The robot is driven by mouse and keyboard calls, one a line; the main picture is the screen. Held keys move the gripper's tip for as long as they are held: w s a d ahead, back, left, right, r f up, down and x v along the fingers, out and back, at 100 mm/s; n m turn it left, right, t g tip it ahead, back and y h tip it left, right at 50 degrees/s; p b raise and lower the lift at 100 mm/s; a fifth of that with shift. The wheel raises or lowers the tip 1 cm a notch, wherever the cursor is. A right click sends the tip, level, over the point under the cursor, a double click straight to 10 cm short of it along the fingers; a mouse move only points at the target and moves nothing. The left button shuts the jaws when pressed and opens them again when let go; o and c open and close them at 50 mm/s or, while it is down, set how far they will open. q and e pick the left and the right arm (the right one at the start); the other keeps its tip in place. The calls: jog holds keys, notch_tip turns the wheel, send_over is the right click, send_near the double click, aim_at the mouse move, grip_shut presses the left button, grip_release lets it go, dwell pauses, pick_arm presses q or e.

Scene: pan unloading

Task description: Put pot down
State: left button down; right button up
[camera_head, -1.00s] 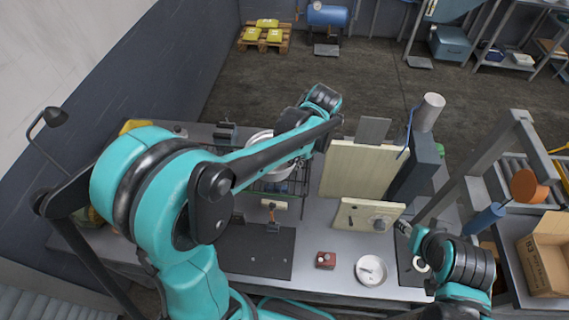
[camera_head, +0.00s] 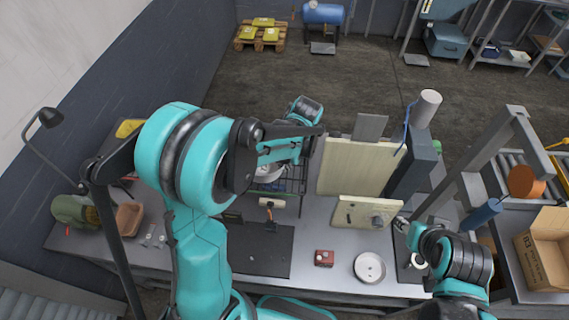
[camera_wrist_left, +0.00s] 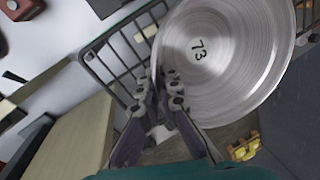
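The pot (camera_wrist_left: 225,60) is a round, silver metal vessel with "73" marked on it, and it fills the upper right of the left wrist view. My left gripper (camera_wrist_left: 166,98) has its fingers closed on the pot's edge. In the head view, the pot (camera_head: 268,173) shows only in part at the wire rack (camera_head: 288,190), behind my left arm. I cannot tell whether the pot touches the rack. The left fingertips are hidden there. My right gripper (camera_head: 404,226) is at the right by the board, and its fingers are too small to read.
A tall board (camera_head: 355,168) and a smaller board (camera_head: 362,213) stand right of the rack. A dark mat (camera_head: 258,252), a red box (camera_head: 324,258) and a white plate (camera_head: 370,268) are on the near table. A brown tray (camera_head: 128,218) lies left.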

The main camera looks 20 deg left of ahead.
pick_arm(q)
jog(key=c, duration=1.7)
grip_release()
jog(key=shift+f, duration=0.1)
